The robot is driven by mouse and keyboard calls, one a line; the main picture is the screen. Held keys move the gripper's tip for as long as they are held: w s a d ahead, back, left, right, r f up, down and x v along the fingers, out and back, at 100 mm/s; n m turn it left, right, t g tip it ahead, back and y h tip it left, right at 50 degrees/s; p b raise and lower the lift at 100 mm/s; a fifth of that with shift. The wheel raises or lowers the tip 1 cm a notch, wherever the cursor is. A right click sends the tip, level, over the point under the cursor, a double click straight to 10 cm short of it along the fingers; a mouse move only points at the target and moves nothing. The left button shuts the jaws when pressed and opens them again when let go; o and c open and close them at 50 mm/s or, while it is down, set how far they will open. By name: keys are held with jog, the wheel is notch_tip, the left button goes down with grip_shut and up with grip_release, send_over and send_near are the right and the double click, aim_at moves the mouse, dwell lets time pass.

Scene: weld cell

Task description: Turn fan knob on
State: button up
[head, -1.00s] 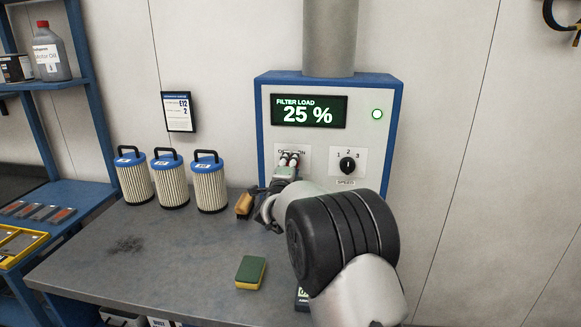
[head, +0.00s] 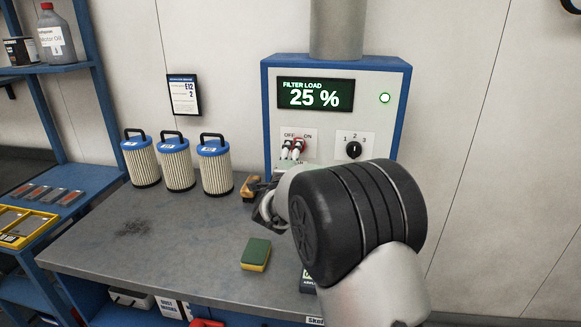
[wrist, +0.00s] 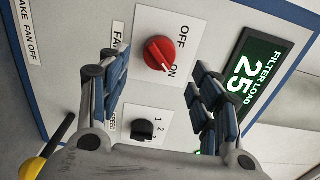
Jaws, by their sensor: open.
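The red fan knob (wrist: 160,54) sits on a white plate between printed OFF and ON labels in the wrist view. A pale line on it seems to run toward the ON label. In the head view the knob (head: 299,142) is partly hidden by my gripper. My gripper (wrist: 158,90) is open, with its two blue-padded fingers spread wide either side of the knob area and nothing between them. In the head view my gripper (head: 292,153) is just in front of and slightly below the knob. I cannot tell whether it touches the panel.
A black speed knob (head: 353,150) is right of the fan knob. The display (head: 315,95) reads FILTER LOAD 25 %, with a green lamp (head: 385,98) beside it. Several filters (head: 178,167), a brush (head: 250,187) and a sponge (head: 256,253) are on the bench (head: 180,235).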

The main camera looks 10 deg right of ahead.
jog(key=v, duration=0.6)
jog(key=s+a+r+n+g+y, duration=0.1)
jog(key=s+r+n+g+y, duration=0.15)
jog(key=s+n, duration=0.4)
jog(key=s+a+r+n+g+y, duration=0.1)
jog(key=s+n+g+y, duration=0.1)
jog(key=s+n+y, duration=0.45)
jog(key=s+d+f+n+g+h, duration=0.1)
jog(key=s+d+f+n+g, duration=0.1)
jog(key=s, duration=0.9)
jog(key=s+d+f+n+g+h, duration=0.1)
jog(key=s+f+n+g, duration=0.2)
jog(key=s, duration=0.7)
jog(key=s+d+f+n+g+h, duration=0.1)
jog(key=s+d+f+n+g, duration=0.1)
jog(key=s, duration=0.9)
notch_tip(320, 180, down, 3)
jog(key=shift+s+d+r+n+g, duration=0.15)
jog(key=shift+s+d+n+g, duration=0.25)
jog(key=shift+n, duration=0.5)
